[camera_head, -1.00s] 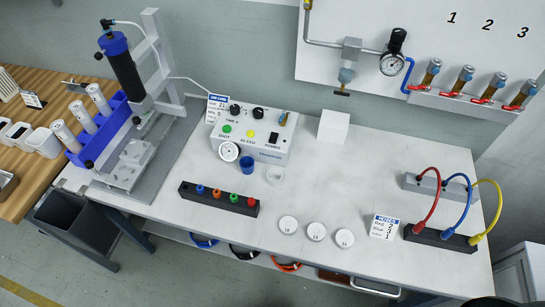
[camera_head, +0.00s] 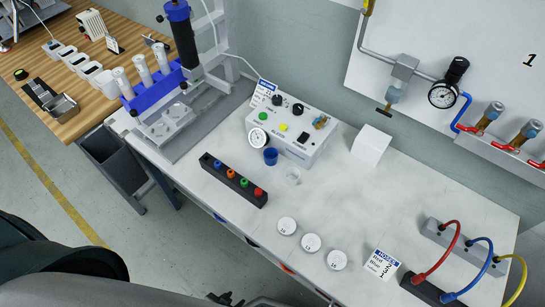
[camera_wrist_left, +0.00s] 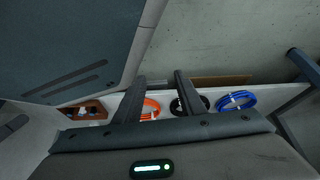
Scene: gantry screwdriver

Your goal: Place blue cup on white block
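The blue cup (camera_head: 271,157) stands upright on the white bench, in front of the control box, near its dial gauge. The white block (camera_head: 371,147) stands at the back of the bench, right of the control box, with a bare top. My left gripper (camera_head: 238,299) is only partly in view at the bottom edge of the head view, in front of the bench and well away from cup and block. In the left wrist view its two fingers (camera_wrist_left: 161,85) are apart with nothing between them. The cup and block are not in that view. My right gripper is not in view.
A clear ring-like cup (camera_head: 293,176) stands right of the blue cup. A black holder (camera_head: 233,181) with coloured tips lies left of it. Several white round lids (camera_head: 311,243) lie near the front edge. The control box (camera_head: 305,143) stands behind. Bench between lids and block is clear.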

